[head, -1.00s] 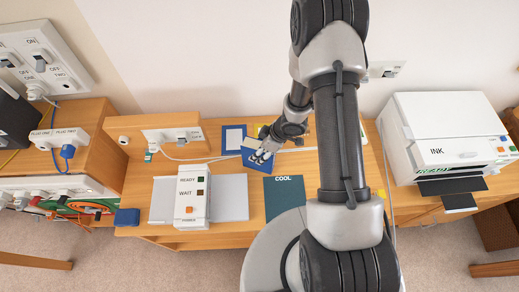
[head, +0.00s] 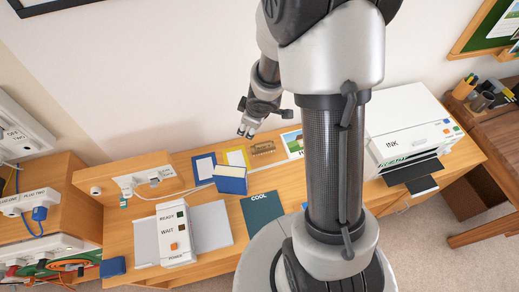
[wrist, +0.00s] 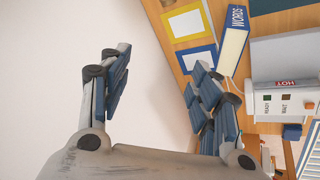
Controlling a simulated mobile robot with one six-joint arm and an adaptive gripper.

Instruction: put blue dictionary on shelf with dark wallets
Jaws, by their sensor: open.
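The blue dictionary (head: 231,184) stands on the wooden desk, its pale page edges facing up. In the wrist view my gripper (wrist: 160,88) is open and empty, with a pale wall between the fingers and the dictionary beyond the right finger. I cannot make out a shelf with dark wallets in these views.
Blue-framed (head: 204,166) and yellow-framed (head: 236,157) cards lie behind the dictionary. A dark COOL folder (head: 262,209) lies in front, right. A READY/WAIT box (head: 174,235) stands left, and a white INK printer (head: 412,130) right. The wall is close behind the desk.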

